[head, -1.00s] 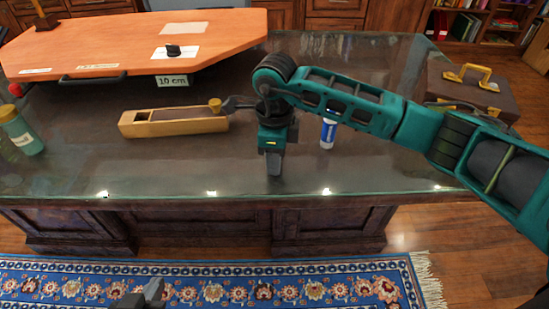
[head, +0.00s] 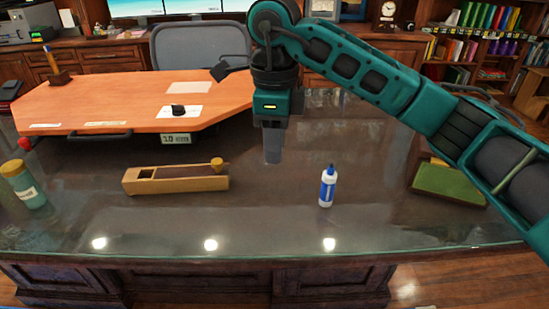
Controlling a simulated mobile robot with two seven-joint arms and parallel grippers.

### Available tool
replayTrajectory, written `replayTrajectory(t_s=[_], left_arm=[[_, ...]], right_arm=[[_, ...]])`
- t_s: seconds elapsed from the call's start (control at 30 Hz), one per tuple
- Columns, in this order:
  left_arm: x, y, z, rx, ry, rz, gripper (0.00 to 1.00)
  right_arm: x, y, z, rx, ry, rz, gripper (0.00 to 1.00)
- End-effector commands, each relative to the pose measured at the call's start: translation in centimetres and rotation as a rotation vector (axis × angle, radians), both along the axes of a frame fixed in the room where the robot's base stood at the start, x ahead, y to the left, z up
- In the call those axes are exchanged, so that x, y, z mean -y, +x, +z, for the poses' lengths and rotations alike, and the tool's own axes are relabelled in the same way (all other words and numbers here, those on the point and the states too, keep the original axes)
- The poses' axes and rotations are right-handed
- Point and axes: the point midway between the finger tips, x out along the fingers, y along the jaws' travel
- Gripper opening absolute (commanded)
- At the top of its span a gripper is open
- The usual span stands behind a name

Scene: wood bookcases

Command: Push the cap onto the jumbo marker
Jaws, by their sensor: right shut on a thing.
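My right gripper (head: 272,157) points down over the dark desk, beyond the wooden box and the glue bottle in the picture. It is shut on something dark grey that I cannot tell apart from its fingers. I cannot clearly pick out the jumbo marker. A small black piece (head: 179,110), perhaps a cap, lies on a white card on the orange board (head: 120,98), left of the gripper and apart from it. An upright stick (head: 50,58) stands in a dark holder (head: 58,77) at the board's far left. My left gripper is out of view.
A long wooden box (head: 190,184) with a brass knob lies mid-desk. A white-and-blue bottle (head: 327,189) stands right of it. A teal jar (head: 28,187) stands at left, an open case with green lining (head: 447,182) at right. A grey chair (head: 195,50) stands behind. The front desk strip is clear.

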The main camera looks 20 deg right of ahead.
Motion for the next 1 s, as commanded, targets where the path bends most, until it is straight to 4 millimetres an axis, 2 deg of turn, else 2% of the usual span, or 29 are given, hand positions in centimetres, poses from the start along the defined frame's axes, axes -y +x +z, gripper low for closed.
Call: replayTrajectory(t_s=[0.57, 0.67, 0.77, 1.0], left_arm=[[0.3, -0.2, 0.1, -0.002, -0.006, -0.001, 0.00], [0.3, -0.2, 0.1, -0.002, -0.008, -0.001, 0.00], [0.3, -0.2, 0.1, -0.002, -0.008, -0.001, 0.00], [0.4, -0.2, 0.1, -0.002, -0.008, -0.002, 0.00]], right_arm=[[0.2, -0.1, 0.1, 0.002, -0.001, 0.046, 0.00], [0.5, -0.3, -0.6, 0.004, -0.002, 0.160, 0.00], [1.1, -0.6, -1.6, 0.008, -0.006, 0.348, 0.00], [2.7, -2.0, -4.6, 0.010, -0.015, 0.900, 0.00]])
